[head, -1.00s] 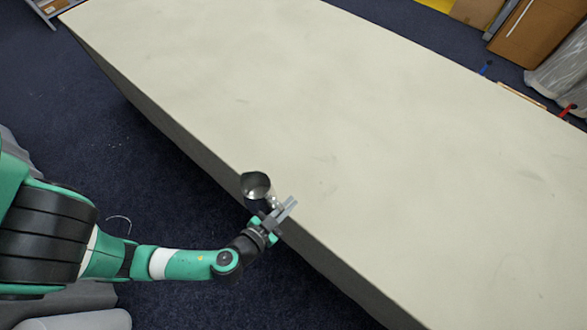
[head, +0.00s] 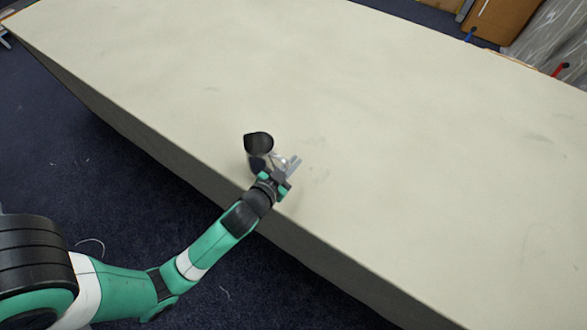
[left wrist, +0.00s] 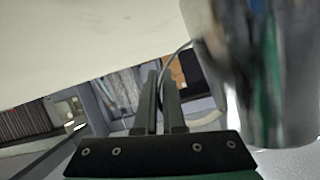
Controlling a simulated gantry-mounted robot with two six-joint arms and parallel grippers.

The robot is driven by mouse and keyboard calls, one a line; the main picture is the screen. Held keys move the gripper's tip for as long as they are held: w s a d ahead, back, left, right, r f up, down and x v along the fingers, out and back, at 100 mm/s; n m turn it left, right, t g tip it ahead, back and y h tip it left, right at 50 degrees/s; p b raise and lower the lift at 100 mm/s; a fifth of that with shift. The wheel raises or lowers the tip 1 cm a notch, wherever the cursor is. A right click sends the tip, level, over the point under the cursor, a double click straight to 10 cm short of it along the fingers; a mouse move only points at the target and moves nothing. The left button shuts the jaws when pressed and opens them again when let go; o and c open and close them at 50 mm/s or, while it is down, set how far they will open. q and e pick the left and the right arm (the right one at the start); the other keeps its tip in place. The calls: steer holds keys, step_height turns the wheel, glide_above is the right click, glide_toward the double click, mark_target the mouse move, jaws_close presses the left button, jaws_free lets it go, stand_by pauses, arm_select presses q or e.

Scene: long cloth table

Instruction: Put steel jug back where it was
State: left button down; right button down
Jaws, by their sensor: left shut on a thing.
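The steel jug (head: 260,160) is shiny metal with a dark open mouth. In the head view it is over the near left edge of the table, and I cannot tell its exact height. My left gripper (head: 293,163) is shut on the jug's thin handle, with the jug's body beside the fingers. In the left wrist view the jug (left wrist: 255,80) fills the right side, and the closed fingers (left wrist: 160,85) meet the thin curved handle. My right gripper is not in view.
The long cloth-covered table (head: 400,150) is bare around the jug, with wide free room behind and to the right. Its near edge drops to dark blue carpet (head: 110,190).

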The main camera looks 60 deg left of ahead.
arm_select(q)
steer(key=f, duration=0.2)
steer(key=f+b, duration=0.1)
steer(key=shift+w+a+f, duration=0.15)
steer(key=shift+w+f, duration=0.05)
steer(key=shift+f, duration=0.15)
steer(key=c, duration=1)
jaws_free()
steer(key=v, duration=1.2)
